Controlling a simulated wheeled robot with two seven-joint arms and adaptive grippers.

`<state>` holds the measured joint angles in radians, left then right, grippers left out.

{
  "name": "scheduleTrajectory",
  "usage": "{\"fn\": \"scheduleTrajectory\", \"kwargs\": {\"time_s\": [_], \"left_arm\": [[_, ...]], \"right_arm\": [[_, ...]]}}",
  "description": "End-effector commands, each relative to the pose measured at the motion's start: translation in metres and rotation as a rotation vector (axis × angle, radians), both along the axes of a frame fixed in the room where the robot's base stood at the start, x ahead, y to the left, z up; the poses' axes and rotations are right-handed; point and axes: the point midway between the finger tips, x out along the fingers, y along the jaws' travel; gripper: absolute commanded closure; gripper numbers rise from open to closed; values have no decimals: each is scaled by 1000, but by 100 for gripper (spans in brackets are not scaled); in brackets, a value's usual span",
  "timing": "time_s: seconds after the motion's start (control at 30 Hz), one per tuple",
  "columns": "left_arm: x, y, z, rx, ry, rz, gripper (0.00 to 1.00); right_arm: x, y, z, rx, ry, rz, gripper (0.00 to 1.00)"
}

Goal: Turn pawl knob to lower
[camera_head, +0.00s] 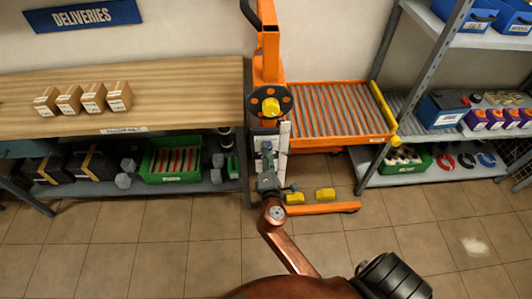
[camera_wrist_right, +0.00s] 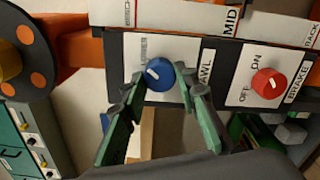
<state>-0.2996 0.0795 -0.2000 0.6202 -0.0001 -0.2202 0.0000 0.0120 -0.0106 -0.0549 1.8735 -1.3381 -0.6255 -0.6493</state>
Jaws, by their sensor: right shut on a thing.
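The blue pawl knob (camera_wrist_right: 160,75) sits on a white plate of the dark control panel in the right wrist view. Its white mark points to the upper left, near a small label I cannot read clearly. My right gripper (camera_wrist_right: 162,84) has its green fingers on either side of the knob and is shut on it. In the head view my right gripper (camera_head: 267,152) is at the panel (camera_head: 285,135) on the orange lift's mast; the knob is hidden there. My left gripper is not in view.
A red brake knob (camera_wrist_right: 269,83) sits right of the pawl knob. A handwheel (camera_head: 259,92) with a yellow hub is above the panel. The lift's roller platform (camera_head: 340,92) extends right. A wooden bench (camera_head: 190,82) stands left, a shelf rack (camera_head: 410,177) right.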

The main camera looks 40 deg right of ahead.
Motion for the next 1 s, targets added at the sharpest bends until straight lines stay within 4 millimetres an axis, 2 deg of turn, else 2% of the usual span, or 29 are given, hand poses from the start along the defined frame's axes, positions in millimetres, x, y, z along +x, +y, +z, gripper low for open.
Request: {"fn": "scheduleTrajectory", "kwargs": {"time_s": [0.37,0.83,0.87,1.0], "left_arm": [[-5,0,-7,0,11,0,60],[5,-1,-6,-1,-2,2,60],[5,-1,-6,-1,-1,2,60],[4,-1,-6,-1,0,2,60]], "right_arm": [[0,-1,0,105,-64,-2,96],[0,-1,0,116,-71,-2,96],[0,-1,0,116,-71,-2,71],[0,-1,0,115,-70,-2,61]]}}
